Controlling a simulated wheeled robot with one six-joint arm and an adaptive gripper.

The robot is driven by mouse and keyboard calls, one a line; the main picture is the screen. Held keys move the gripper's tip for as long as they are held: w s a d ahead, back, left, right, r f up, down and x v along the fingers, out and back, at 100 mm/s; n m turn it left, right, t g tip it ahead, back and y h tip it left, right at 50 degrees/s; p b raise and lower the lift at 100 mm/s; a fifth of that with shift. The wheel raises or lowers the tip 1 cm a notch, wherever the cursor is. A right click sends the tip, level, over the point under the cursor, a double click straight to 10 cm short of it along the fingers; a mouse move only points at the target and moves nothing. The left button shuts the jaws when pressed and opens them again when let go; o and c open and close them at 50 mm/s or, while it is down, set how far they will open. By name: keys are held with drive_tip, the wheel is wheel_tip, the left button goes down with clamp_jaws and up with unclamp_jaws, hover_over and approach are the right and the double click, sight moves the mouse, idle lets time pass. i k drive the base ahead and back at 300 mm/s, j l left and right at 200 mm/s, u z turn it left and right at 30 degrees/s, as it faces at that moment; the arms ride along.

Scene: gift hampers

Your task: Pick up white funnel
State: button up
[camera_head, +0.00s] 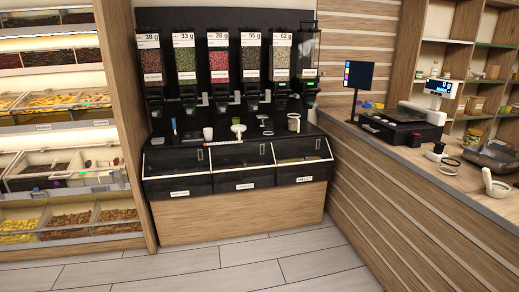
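A small white piece with a wide top and a narrow lower part, which looks like the white funnel (238,129), stands on the black dispenser counter below the middle dispensers. It is small in the view, so its exact shape is hard to tell. Another white piece with a rounded end (494,187) lies on the wooden counter at the right; I cannot tell whether it is a funnel or a scoop. My gripper is not in view.
A white cup (208,133) and a pale mug (294,122) stand on the black counter (225,139). Lidded bins (240,178) jut out below it. Shelves (65,120) stand left. The tiled floor (235,265) in front is clear.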

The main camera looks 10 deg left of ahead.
sight(238, 129)
drive_tip(key=i+j+u, duration=0.15)
drive_tip(key=i+u, duration=0.2)
drive_tip(key=i, duration=0.55)
drive_tip(key=i+u, duration=0.3)
drive_tip(key=i, duration=0.55)
drive_tip(key=i+l+u, duration=0.2)
drive_tip(key=i, duration=1.55)
drive_tip(key=i+j+z, duration=0.1)
drive_tip(key=i+j, duration=0.15)
drive_tip(key=i, duration=0.2)
drive_tip(key=i+j+z, duration=0.15)
drive_tip(key=i, duration=0.3)
drive_tip(key=i+j, duration=0.05)
drive_tip(key=j, duration=0.05)
